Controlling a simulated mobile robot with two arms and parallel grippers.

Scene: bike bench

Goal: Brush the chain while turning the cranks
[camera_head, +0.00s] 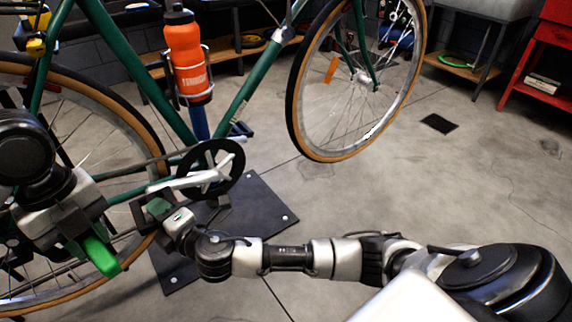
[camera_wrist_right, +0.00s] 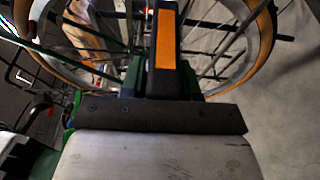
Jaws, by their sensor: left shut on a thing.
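The green bike's crank arm (camera_head: 195,181) and black chainring (camera_head: 222,168) are at left centre in the head view. The chain (camera_head: 125,197) runs back from the ring towards the rear wheel, partly behind my left arm. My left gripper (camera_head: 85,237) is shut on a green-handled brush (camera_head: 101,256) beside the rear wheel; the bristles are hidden. My right gripper (camera_head: 163,212) is at the crank's outer end, by the pedal. In the right wrist view a black pedal with an orange reflector (camera_wrist_right: 166,40) lies just beyond the gripper's dark edge; its grip is unclear.
The rear wheel (camera_head: 75,80) is close to my left arm. An orange bottle (camera_head: 188,60) sits on the frame. A dark stand plate (camera_head: 255,208) lies under the crank. The front wheel (camera_head: 297,100) is beyond, with open floor to the right. A red cabinet (camera_head: 545,50) stands at far right.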

